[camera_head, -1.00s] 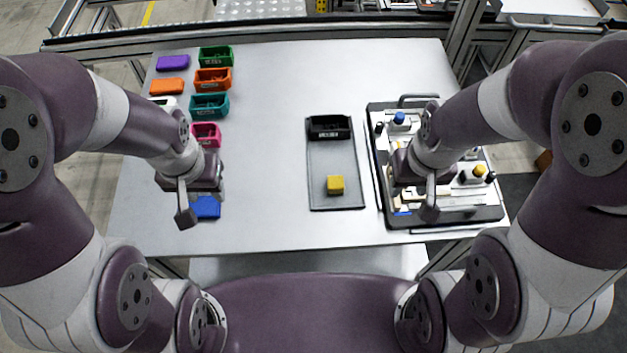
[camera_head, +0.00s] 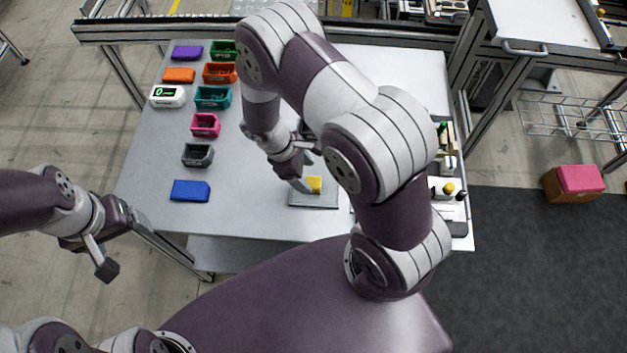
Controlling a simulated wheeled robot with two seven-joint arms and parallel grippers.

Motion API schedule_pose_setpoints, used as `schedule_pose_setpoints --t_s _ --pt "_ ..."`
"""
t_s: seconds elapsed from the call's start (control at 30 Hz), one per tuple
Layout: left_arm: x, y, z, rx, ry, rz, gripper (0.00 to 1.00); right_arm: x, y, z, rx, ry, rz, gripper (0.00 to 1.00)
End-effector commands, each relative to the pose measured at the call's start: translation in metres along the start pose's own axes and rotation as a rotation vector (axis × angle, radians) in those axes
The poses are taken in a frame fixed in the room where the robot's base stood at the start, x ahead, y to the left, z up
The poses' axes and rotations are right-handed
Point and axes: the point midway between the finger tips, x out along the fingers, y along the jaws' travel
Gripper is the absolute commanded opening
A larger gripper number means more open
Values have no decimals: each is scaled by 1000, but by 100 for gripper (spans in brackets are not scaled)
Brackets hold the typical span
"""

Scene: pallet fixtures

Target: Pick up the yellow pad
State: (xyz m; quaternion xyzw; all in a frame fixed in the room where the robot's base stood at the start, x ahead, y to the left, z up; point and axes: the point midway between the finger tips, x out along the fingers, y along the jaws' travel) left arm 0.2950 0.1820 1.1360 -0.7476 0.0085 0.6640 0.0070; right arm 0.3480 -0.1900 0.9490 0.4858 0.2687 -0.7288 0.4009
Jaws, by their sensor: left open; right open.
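The yellow pad (camera_head: 314,184) is a small block on the grey tray (camera_head: 314,204) near the table's front middle. My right gripper (camera_head: 306,178) is open right at the pad, with a finger over its left side. The gripper and arm hide part of the pad, and whether the fingers touch it I cannot tell. My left gripper (camera_head: 103,262) is open and empty, off the table's left front corner and far from the pad.
Several bins, such as the teal bin (camera_head: 212,97) and pink bin (camera_head: 205,125), line the table's left side with a blue block (camera_head: 190,191) and white display device (camera_head: 167,97). My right arm partly covers the parts tray (camera_head: 459,228) at right.

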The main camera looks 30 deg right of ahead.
Motion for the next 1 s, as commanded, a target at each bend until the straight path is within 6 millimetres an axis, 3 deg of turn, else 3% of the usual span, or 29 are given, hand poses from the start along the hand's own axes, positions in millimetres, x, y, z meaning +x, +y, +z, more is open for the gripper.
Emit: schedule_pose_setpoints --t_s 0.3,0.57,0.73,1.0 --pt "-17 0 -2 0 0 0 82 50 0 3 3 0 -2 70" --pt "-16 0 -2 0 0 0 82 56 1 2 3 3 1 70" --pt "-16 0 -2 0 0 0 82 56 1 2 4 3 0 18" --pt "-16 0 -2 0 0 0 82 55 1 2 4 2 0 15"
